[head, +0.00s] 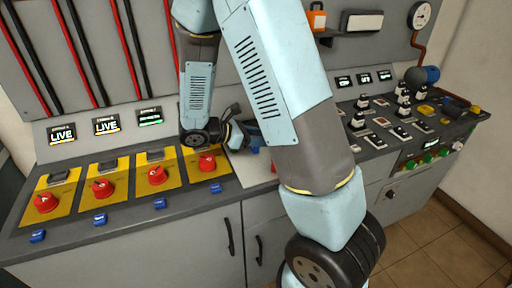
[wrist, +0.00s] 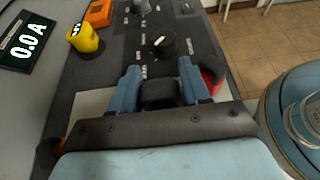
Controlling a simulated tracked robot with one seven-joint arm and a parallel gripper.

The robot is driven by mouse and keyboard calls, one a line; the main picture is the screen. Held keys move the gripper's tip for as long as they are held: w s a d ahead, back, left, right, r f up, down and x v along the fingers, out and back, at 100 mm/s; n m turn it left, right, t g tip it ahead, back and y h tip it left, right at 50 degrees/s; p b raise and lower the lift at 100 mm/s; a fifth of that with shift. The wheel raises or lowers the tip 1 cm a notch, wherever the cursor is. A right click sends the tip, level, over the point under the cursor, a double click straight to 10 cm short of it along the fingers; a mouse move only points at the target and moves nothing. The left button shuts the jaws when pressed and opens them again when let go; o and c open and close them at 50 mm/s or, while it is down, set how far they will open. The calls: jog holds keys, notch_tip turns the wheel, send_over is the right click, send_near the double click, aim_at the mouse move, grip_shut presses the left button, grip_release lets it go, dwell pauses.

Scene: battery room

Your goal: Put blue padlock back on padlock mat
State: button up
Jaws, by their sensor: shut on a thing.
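My gripper (wrist: 160,88) is shut on a dark thing (wrist: 160,95) between its two blue fingers; shadow hides whether this is the blue padlock. Several small blue blocks, one at the left end (head: 38,236), sit along the worktop's front edge.
Red knobs on yellow plates (head: 103,189) stand left of my gripper. A black rotary knob (wrist: 165,44), a yellow cylinder (wrist: 86,38) and an orange box (wrist: 100,13) stand beyond it. Red parts (wrist: 212,76) are close beside the right finger. Open tiled floor (wrist: 258,40) lies right.

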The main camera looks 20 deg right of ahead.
jog(key=shift+w+d+f, duration=0.15)
jog(key=shift+d+f, duration=0.2)
jog(key=shift+f, duration=1.65)
jog(key=o, duration=1.1)
jog(key=shift+f, duration=0.1)
jog(key=shift+w, duration=0.1)
